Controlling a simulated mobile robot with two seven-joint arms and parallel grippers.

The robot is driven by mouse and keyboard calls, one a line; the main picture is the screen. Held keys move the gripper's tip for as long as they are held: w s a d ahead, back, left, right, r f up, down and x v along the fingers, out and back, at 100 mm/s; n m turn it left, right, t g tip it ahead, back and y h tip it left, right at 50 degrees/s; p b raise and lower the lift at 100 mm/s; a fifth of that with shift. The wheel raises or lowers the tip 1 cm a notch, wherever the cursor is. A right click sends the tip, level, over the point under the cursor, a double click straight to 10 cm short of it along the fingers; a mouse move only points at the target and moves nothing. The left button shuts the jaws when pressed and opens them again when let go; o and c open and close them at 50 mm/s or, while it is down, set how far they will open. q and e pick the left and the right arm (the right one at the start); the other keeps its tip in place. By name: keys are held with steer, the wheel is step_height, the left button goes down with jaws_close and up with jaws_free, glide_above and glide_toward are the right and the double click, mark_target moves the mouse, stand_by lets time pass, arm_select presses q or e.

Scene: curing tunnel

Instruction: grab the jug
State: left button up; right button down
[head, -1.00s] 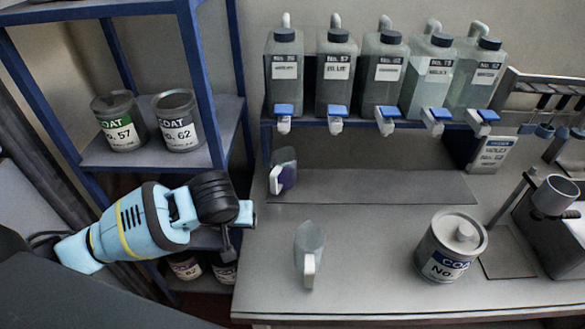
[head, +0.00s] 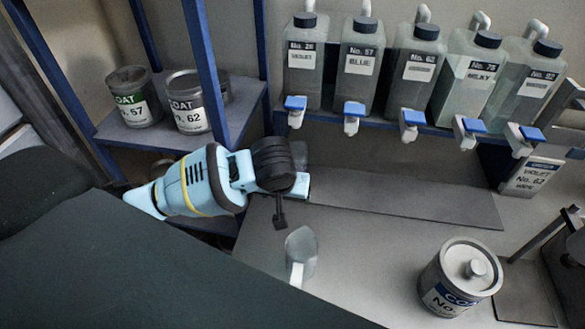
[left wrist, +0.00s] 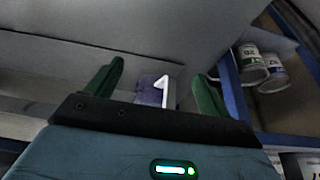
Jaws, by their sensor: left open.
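A jug with violet contents and a white handle (left wrist: 150,96) shows between my left gripper's green fingers in the left wrist view, a little beyond them. In the head view my left gripper (head: 290,208) mostly hides that jug at the left end of the dark mat. The left gripper is open, with nothing held. A second jug (head: 301,252), clear and grey with a pale handle, stands on the bench in front of the mat, near the gripper. My right gripper is not in view.
Several dispenser bottles (head: 359,68) with blue-topped taps hang above the mat (head: 400,206). A lidded can (head: 460,280) stands on the right of the bench. Coat cans (head: 133,97) sit on the blue-posted shelf at left. The bench middle is clear.

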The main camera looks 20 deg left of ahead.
arm_select(q)
steer(key=w, duration=0.3)
steer(key=w+a, duration=0.1)
steer(key=w, duration=0.2)
steer(key=w+a, duration=0.1)
steer(key=w, duration=0.3)
steer(key=shift+a, duration=0.25)
steer(key=shift+w+f, duration=0.15)
steer(key=shift+f, duration=0.4)
steer(key=c, duration=1.2)
steer(key=shift+a+r, duration=0.1)
